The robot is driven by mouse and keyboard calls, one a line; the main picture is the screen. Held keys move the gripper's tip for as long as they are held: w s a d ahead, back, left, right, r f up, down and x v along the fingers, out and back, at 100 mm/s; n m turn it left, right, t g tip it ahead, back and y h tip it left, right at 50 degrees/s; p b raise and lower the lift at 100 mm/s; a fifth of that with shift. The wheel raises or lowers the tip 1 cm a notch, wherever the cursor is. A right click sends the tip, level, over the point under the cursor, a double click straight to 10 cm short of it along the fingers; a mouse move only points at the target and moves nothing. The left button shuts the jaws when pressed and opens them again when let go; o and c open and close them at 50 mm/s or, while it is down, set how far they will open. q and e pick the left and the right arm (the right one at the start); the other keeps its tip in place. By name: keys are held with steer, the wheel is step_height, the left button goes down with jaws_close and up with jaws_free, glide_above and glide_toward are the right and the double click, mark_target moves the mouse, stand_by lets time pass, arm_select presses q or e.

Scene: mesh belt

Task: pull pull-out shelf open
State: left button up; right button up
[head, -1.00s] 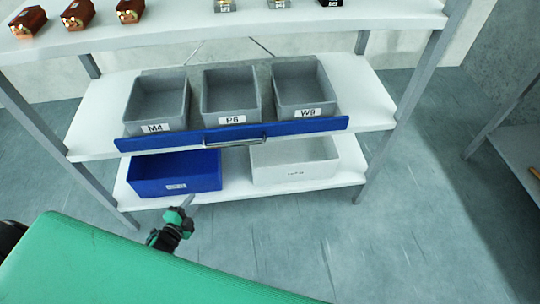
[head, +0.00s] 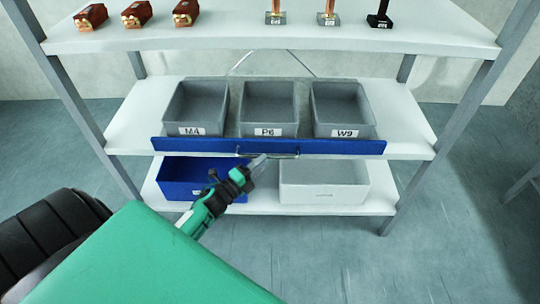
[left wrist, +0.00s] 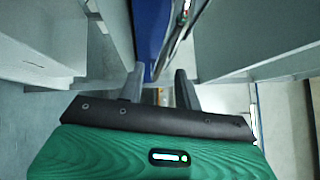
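The pull-out shelf has a long blue front panel (head: 330,146) on the middle level of the rack, with a thin metal handle (head: 285,155) at its centre. Three grey bins stand behind the panel. My left gripper (head: 260,160) is just in front of and slightly below the handle, overlapping it in the head view. Whether the fingers touch the handle cannot be told. My right gripper is out of view.
A blue bin (head: 180,178) and a white bin (head: 325,185) stand on the lower shelf (head: 260,209). Several small parts sit on the top shelf (head: 230,40). Grey rack posts (head: 448,130) flank the shelves.

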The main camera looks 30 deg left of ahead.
mark_target(270, 156)
arm_select(q)
steer(key=shift+x, duration=2.2)
jaws_close()
